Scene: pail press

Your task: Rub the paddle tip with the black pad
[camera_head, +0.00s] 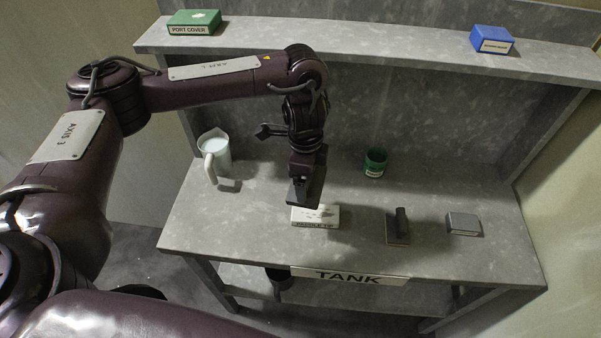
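A white block labelled PADDLE TIP (326,217) lies on the grey bench, left of its middle near the front. My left gripper (304,192) comes down from above and is right over the block's left part, covering some of it. The fingers are dark and blend together, so I cannot tell whether they hold something or touch the block. A dark flat pad with an upright handle (398,230) stands on the bench to the right, apart from the gripper; it looks like the black pad. My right gripper is not in view.
A white jug (218,150) stands back left, a green cup (375,162) at the back, and a grey block (463,224) at right. The upper shelf (380,58) holds a green PORT COVER box (194,21) and a blue box (492,40). A TANK sign (348,277) marks the front edge.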

